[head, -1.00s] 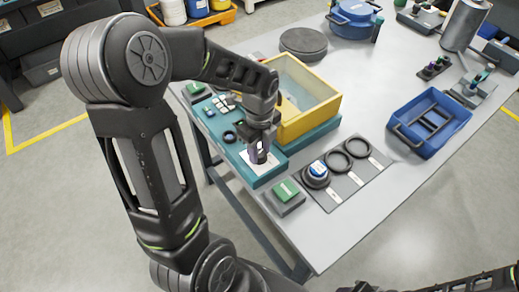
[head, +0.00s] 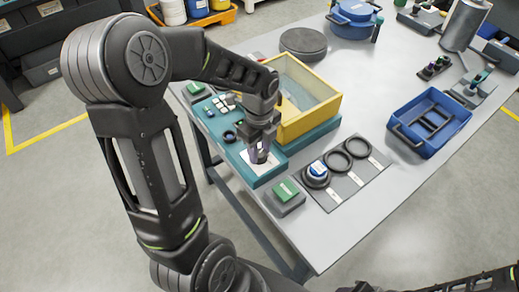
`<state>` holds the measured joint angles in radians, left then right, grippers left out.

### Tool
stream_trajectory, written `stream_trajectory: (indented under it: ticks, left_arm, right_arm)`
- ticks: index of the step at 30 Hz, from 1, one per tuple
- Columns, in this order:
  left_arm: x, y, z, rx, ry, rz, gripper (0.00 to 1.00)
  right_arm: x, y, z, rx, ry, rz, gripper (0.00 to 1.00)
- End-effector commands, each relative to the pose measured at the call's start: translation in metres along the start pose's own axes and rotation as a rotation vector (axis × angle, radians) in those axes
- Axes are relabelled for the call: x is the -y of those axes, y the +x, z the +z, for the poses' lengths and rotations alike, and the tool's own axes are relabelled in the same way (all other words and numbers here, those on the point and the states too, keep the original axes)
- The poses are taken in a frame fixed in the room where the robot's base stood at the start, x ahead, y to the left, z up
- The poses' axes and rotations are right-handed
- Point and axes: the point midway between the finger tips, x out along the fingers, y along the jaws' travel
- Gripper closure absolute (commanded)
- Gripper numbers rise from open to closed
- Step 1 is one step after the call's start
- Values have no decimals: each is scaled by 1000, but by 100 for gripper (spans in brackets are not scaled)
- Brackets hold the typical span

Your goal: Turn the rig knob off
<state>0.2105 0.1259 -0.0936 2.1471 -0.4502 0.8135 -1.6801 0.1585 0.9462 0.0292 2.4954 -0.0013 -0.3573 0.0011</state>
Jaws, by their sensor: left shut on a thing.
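The teal test rig (head: 322,130) stands on the grey table with a yellow-framed clear box (head: 307,105) on it. Its control panel, with several small buttons, is at the left. My left gripper (head: 260,158) points down at the front of this panel, over a white label plate (head: 249,172). It is shut on the rig knob, which is mostly hidden between the fingers; which way the knob is turned cannot be told.
A green-topped block (head: 286,191) sits just in front of the rig. A dark mat with several black rings (head: 339,161) lies to the right. A blue tray (head: 432,112) stands farther right. The table's front right is clear.

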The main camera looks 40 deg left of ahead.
Motion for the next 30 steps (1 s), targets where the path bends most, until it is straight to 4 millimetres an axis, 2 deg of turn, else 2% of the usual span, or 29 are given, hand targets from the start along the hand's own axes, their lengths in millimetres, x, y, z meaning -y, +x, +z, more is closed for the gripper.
stream_trajectory:
  ticks: [5,16,17,30]
  left_arm:
    - [0,0,0,0,-68,-1,100]
    - [0,1,0,1,-628,-1,100]
    - [0,0,0,1,-643,-1,65]
    - [0,0,0,0,-634,0,29]
  right_arm:
    - [-1,2,0,0,0,0,64]
    - [-4,10,0,0,0,0,64]
    - [-4,10,0,0,0,0,64]
    - [-4,9,0,0,0,0,64]
